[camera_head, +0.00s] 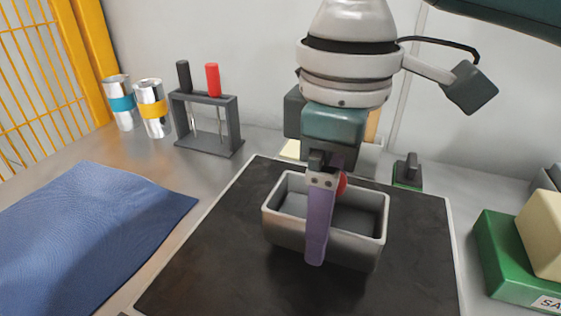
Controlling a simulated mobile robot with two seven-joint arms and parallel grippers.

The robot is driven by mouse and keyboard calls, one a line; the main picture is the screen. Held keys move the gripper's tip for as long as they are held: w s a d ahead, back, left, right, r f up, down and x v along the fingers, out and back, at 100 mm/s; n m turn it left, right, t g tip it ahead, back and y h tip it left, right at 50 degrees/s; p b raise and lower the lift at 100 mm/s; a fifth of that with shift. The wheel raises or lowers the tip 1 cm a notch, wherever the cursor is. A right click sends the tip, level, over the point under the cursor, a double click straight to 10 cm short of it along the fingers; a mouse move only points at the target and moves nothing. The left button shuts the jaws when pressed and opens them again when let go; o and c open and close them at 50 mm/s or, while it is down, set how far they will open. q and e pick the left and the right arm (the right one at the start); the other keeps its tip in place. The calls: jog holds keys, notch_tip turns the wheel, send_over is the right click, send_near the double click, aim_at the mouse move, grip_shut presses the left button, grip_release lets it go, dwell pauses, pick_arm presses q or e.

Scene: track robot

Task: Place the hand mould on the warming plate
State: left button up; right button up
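The hand mould appears to be the grey open-topped rectangular box (375,232) in the middle of the head view. It is over the black, light-edged plate (205,268), which I take as the warming plate. I cannot tell whether its base touches the plate. My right gripper (316,258) points down at the box. Its near purple finger passes in front of the box's front wall. The other finger is hidden behind it, so I cannot tell whether the gripper grips the wall. My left gripper is not in view.
A rack with a black-capped and a red-capped tool (207,97) and two metal cans (152,107) stand at the back left. A blue mat (85,235) lies left. A green box (505,262) with a cream block (545,232) stands right. A small dark-handled object (408,172) is behind the plate.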

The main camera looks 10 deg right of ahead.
jog(key=shift+w+f, duration=0.1)
jog(key=shift+f, duration=0.7)
jog(key=o, duration=1.6)
jog(key=shift+f, duration=0.15)
jog(key=shift+c, duration=0.2)
notch_tip(320, 180, up, 12)
jog(key=p, duration=0.3)
